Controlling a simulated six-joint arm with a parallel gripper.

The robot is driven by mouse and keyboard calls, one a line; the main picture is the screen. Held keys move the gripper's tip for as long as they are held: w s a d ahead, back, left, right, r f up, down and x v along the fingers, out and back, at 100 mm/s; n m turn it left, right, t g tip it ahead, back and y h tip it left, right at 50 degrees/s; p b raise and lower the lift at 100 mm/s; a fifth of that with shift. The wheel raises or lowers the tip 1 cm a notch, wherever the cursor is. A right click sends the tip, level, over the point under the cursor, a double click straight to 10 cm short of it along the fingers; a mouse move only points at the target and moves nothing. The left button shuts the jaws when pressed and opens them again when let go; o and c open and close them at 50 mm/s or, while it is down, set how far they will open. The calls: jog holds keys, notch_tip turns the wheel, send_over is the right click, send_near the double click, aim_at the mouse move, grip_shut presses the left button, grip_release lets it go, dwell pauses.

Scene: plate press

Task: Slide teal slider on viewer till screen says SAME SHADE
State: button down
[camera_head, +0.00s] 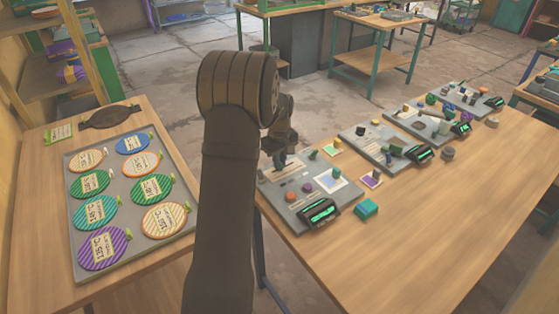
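The nearest grey panel on the right-hand table, seemingly the viewer (274,203), carries a small black screen (319,211) with green lettering too small to read. A small teal-green piece (313,155) stands near its far edge; it may be the teal slider, but I cannot be sure. Orange-red and purple round pieces and a white square (330,181) also sit on the panel. My gripper (280,160) points down over the panel's far left part, left of the teal-green piece. Its fingers are small, dark and partly hidden by my arm, so their opening and any contact are unclear.
A loose teal block (366,209) lies right of the screen. More grey panels (385,145) with screens and small parts run toward the back right. A left table holds a tray (75,160) of several striped round plates. The right table's front is clear.

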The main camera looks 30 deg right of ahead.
jog(key=shift+d, duration=0.1)
jog(key=shift+d, duration=1.45)
jog(key=c, duration=1.4)
grip_release()
jog(key=shift+c, duration=0.2)
notch_tip(320, 180, up, 18)
jog(key=shift+f, duration=0.25)
